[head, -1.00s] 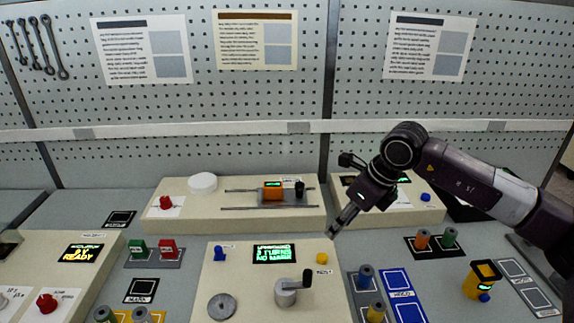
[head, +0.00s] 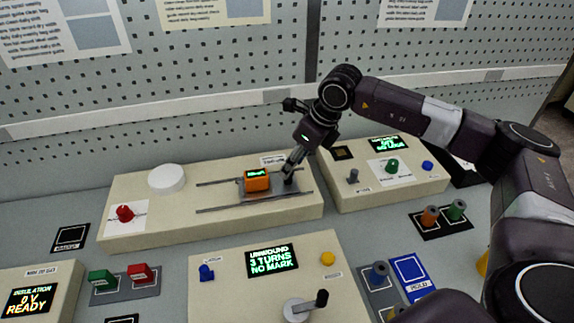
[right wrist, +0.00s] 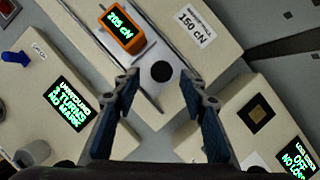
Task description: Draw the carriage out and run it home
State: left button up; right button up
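The carriage is a grey plate with an orange display block (head: 257,181), set between two rails on the back cream box. In the right wrist view the orange block (right wrist: 121,31) shows green digits that look like "205 cN". A round black knob (right wrist: 162,71) stands on the carriage plate. My right gripper (head: 290,170) is at the carriage's right end, above or around the knob; contact cannot be told. In the right wrist view its fingers (right wrist: 160,90) are spread, with the knob just beyond and between the tips. My left gripper is not in view.
A front box holds a display (head: 272,260) reading "3 turns no mark" and a crank (head: 303,306). A red knob (head: 125,213) and white disc (head: 166,179) sit left of the rails. Another box (head: 430,180) stands close on the right. The rails (head: 210,183) are clear left of the carriage.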

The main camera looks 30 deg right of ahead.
jog(key=x, duration=0.3)
jog(key=shift+w+f+p, duration=0.25)
jog(key=shift+w+p, duration=0.05)
jog(key=shift+p, duration=0.1)
jog(key=shift+w+f, duration=0.1)
jog(key=shift+f, duration=0.1)
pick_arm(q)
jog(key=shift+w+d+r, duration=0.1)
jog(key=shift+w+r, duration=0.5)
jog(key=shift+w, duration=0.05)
pick_arm(e)
grip_shut()
jog(key=shift+a, duration=0.15)
